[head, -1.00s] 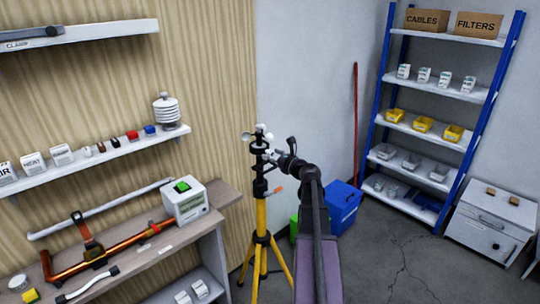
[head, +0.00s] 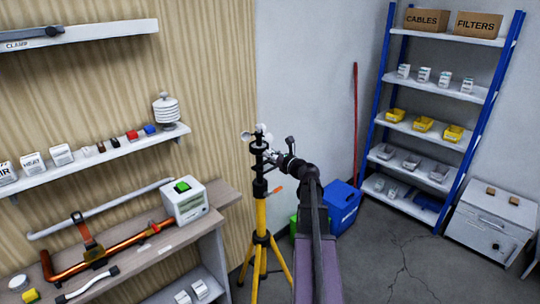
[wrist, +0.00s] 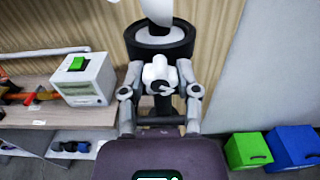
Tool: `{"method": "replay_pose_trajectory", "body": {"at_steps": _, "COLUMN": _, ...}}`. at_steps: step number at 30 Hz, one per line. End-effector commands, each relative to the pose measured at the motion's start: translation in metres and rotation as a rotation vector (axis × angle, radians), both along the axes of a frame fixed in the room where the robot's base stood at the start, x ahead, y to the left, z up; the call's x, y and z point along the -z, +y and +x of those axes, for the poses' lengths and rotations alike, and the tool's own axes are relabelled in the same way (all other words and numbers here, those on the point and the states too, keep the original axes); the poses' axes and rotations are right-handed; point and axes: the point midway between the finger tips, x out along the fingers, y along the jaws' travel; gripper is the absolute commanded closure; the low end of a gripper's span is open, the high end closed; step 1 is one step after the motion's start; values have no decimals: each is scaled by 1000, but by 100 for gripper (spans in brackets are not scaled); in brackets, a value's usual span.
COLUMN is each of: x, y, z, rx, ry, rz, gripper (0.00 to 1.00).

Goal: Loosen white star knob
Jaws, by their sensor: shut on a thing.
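The white star knob (wrist: 160,74) sits in the middle of the wrist view, in front of a black round collar (wrist: 160,42) on the mast. My gripper (wrist: 160,90) has one finger on each side of the knob and is shut on it. In the head view my gripper (head: 271,156) is at the black upper part of the yellow tripod (head: 261,215). The knob cannot be made out there. White cups (head: 246,136) show at the mast top, and part of a white piece (wrist: 156,10) shows above the collar.
A workbench (head: 226,193) with a white box with a green top (head: 186,200) and a copper pipe (head: 105,256) stands at left. A blue bin (head: 343,207) stands behind my arm. A blue-framed shelf (head: 438,125) is at right. Open floor lies at lower right.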

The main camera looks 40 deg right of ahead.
Motion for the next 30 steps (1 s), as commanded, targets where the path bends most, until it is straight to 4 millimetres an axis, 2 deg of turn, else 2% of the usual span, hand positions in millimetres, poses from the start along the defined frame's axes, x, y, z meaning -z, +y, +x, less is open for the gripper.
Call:
{"method": "replay_pose_trajectory", "body": {"at_steps": 11, "x": 0, "y": 0, "z": 1, "rx": -3, "ry": -11, "rz": -139, "gripper": 100}}
{"method": "replay_pose_trajectory", "body": {"at_steps": 30, "x": -1, "y": -1, "z": 1, "rx": -2, "ry": -55, "rz": -705, "gripper": 100}}
